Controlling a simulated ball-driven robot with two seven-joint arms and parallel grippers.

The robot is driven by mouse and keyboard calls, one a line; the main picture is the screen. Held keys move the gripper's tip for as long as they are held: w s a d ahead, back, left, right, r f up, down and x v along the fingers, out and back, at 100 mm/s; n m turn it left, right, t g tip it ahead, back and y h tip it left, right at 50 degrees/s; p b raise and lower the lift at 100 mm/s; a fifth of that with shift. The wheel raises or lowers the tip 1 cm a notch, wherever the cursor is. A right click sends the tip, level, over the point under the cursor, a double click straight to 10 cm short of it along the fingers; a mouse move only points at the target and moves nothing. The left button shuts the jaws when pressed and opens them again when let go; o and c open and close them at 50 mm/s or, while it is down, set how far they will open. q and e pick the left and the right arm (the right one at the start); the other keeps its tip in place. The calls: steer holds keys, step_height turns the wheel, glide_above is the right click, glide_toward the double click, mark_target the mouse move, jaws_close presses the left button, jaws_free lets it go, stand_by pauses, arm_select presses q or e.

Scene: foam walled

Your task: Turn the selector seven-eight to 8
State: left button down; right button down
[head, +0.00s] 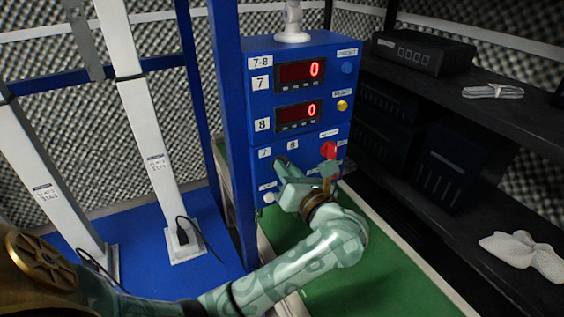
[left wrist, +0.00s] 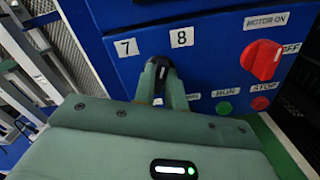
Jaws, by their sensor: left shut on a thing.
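The blue control box (head: 258,110) stands at the middle of the head view, with small labels 7 (left wrist: 126,47) and 8 (left wrist: 181,37) on its lower face. The black selector knob (left wrist: 162,66) sits just below and between these labels in the left wrist view. My left gripper (left wrist: 160,88) is shut on the knob, one finger on each side. The gripper (head: 282,170) hides most of the knob in the head view. The knob's upper end points roughly upward between the labels; its exact setting is hard to tell. My right gripper is not in view.
A red motor knob (left wrist: 263,60) is right of the selector, above a green button (left wrist: 224,108) and a red button (left wrist: 260,103). Two displays (head: 299,72) read 0. Dark shelves (head: 480,115) stand at right; a blue post (head: 230,130) is close left of the box.

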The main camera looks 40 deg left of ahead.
arm_select(q)
steer(key=shift+m+p, duration=0.6)
steer(key=shift+m, duration=0.1)
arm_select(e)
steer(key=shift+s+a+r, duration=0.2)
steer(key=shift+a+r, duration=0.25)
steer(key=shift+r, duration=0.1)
arm_select(q)
steer(key=c, duration=1.4)
jaws_free()
steer(key=shift+d, duration=0.1)
steer(key=shift+c, duration=0.2)
